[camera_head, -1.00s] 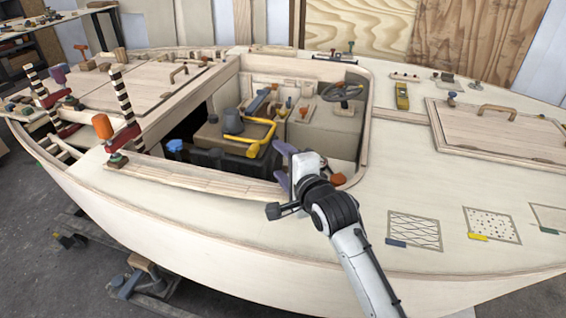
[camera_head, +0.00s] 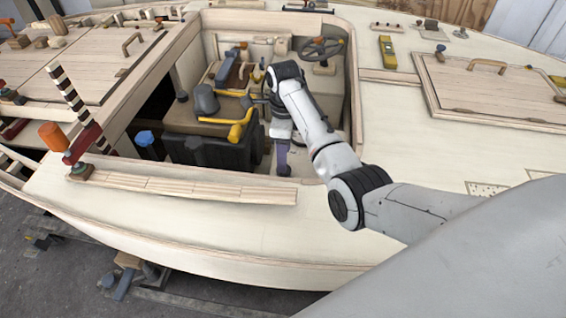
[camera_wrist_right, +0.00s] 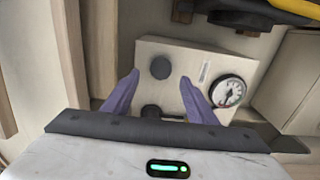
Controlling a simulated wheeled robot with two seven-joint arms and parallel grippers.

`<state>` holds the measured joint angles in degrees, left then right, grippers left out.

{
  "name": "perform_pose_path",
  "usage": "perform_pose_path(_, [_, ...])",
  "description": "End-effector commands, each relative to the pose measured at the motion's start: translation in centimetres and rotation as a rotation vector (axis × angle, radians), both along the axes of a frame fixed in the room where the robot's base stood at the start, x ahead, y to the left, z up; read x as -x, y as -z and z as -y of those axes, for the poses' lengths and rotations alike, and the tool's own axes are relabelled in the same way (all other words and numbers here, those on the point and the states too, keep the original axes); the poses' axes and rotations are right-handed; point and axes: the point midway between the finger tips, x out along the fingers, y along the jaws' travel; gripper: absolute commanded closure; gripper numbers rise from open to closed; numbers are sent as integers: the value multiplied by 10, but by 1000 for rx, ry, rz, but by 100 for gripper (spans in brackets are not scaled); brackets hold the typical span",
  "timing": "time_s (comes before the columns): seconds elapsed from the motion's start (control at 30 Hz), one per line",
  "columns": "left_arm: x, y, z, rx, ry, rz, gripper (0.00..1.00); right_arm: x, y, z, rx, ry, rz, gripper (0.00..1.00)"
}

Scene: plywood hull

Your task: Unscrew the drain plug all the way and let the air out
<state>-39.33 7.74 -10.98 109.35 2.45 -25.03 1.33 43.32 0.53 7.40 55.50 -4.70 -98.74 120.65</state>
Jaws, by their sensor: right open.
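In the right wrist view, a pale box (camera_wrist_right: 187,58) carries a dark round knob (camera_wrist_right: 160,67) on its top and a white dial gauge (camera_wrist_right: 228,92) at its right. A second dark round part (camera_wrist_right: 152,111) shows lower down, partly hidden by my gripper's body. I cannot tell for sure which dark part is the drain plug. My right gripper (camera_wrist_right: 160,78) is open, its purple fingers apart on either side of the knob's line and holding nothing. In the head view, my right gripper (camera_head: 283,160) reaches down inside the cockpit opening; the box is hidden there. My left gripper is not in view.
The cockpit rim (camera_head: 200,189) runs close in front of my right gripper. A black tank (camera_head: 208,152), a yellow curved handle (camera_head: 238,130) and a steering wheel (camera_head: 322,48) are inside. A striped post (camera_head: 72,95) stands at left.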

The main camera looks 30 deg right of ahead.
Motion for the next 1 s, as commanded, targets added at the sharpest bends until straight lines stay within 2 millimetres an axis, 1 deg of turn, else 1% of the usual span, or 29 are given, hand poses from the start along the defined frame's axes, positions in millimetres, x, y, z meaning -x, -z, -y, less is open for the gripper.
perform_pose_path(0.03, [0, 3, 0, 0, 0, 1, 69, 1, 12, 0, 0, 0, -4, 48])
perform_pose_path(0.1, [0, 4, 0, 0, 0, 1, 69, 1, 24, 0, 0, 0, -3, 48])
perform_pose_path(0.2, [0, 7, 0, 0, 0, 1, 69, 1, 38, 1, 1, -1, -2, 48])
perform_pose_path(0.3, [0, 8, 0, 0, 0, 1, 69, 0, 48, 1, 1, -1, 0, 48])
perform_pose_path(0.43, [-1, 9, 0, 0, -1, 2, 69, 0, 53, 1, 1, -1, 2, 48])
perform_pose_path(0.67, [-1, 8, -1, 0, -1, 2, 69, 0, 53, 0, 1, -1, 3, 48])
perform_pose_path(0.7, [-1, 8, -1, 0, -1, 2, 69, 0, 53, 0, 1, -1, 3, 51])
perform_pose_path(0.77, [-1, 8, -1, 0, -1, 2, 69, 0, 53, 0, 1, -1, 3, 61])
perform_pose_path(0.9, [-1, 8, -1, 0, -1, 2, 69, 0, 53, 0, 0, -1, 2, 85])
perform_pose_path(0.93, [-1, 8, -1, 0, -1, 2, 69, 0, 53, 0, 0, -1, 2, 89])
perform_pose_path(1.0, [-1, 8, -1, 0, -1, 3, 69, 0, 53, 0, 0, -2, 2, 89])
